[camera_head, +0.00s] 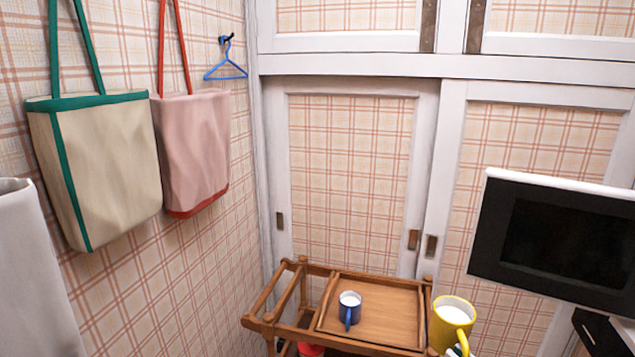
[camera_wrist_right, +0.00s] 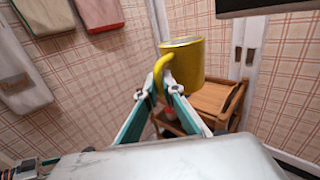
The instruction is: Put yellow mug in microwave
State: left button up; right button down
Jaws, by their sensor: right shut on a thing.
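The yellow mug (camera_head: 455,315) is at the lower right of the head view, in front of the right side of the wooden cart, with white inside its rim. It also shows in the right wrist view (camera_wrist_right: 186,60). My right gripper (camera_wrist_right: 165,86) is shut on the mug's handle and holds it up, roughly upright. In the head view only a small part of this gripper shows below the mug. The microwave (camera_head: 560,240), black with a white top, is at the right edge of the head view; its front appears closed. My left gripper is not in view.
A wooden cart (camera_head: 262,325) stands below, with a tray (camera_head: 395,325) holding a blue mug (camera_head: 349,308). A beige bag (camera_head: 105,170) and a pink bag (camera_head: 195,145) hang on the left wall. Sliding doors are behind. Open air separates the yellow mug and microwave.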

jog(key=shift+s+r, duration=0.25)
jog(key=shift+s, duration=0.05)
